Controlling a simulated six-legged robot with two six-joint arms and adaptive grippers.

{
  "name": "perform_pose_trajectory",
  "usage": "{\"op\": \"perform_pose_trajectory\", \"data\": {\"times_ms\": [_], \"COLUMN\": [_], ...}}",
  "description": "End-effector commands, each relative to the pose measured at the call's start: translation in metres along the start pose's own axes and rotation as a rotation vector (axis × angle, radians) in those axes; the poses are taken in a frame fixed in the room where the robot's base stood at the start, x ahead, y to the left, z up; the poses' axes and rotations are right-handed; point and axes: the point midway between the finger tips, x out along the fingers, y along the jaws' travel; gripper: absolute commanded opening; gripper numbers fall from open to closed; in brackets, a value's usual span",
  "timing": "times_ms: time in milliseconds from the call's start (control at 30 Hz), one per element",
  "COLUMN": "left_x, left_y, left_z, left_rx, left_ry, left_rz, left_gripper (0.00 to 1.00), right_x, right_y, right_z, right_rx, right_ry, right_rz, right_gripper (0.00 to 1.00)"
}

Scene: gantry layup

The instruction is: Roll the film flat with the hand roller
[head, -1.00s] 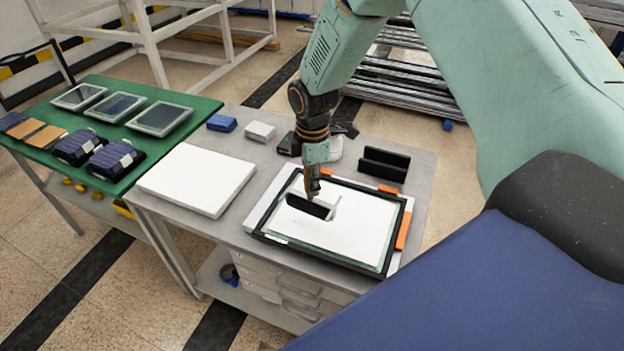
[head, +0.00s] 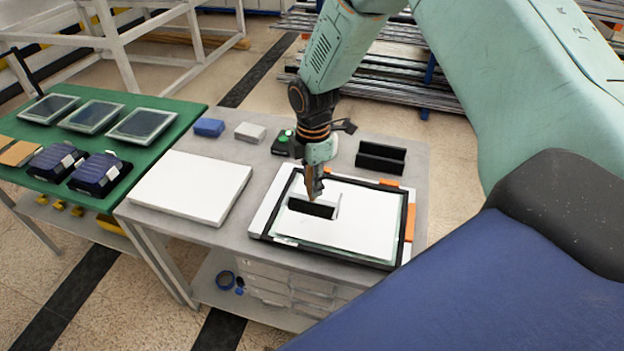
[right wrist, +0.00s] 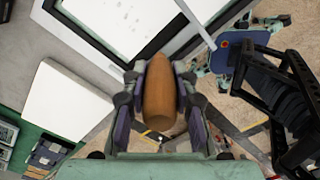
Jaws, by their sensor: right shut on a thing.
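The white film (head: 350,222) lies on a panel with a pale green edge, inside a black rectangular frame (head: 396,225) on the grey bench. The hand roller (head: 312,208) has a black cylinder and a wooden handle. Its cylinder is over the left part of the film and looks to be on it or very close; I cannot tell which. My right gripper (head: 314,184) is above the roller, shut on its handle. In the right wrist view the brown handle (right wrist: 160,95) stands between the two fingers. My left gripper is not in view.
A white slab (head: 190,187) lies left of the frame. Behind are a blue block (head: 209,127), a grey block (head: 250,132), a black device with a green button (head: 283,142) and an empty black holder (head: 381,157). A green table (head: 110,145) at left holds panels and dark packs.

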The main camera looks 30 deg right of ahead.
Motion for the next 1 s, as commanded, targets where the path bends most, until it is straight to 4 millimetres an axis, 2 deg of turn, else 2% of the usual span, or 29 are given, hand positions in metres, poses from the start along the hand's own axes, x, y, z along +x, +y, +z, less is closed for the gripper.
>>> {"op": "perform_pose_trajectory", "data": {"times_ms": [267, 700, 1000], "left_x": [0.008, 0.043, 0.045], "left_y": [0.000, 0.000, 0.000], "left_z": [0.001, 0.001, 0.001], "left_rx": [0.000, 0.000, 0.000], "left_ry": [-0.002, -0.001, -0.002], "left_rz": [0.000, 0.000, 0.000], "left_gripper": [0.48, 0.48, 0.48], "right_x": [0.009, 0.049, 0.052], "right_y": [-0.001, -0.002, -0.001], "right_z": [0.002, 0.001, 0.000], "right_rx": [-0.026, -0.022, -0.021], "right_ry": [0.000, 0.000, 0.000], "right_rz": [-0.001, -0.002, -0.001], "right_gripper": [0.00, 0.00, 0.00]}}
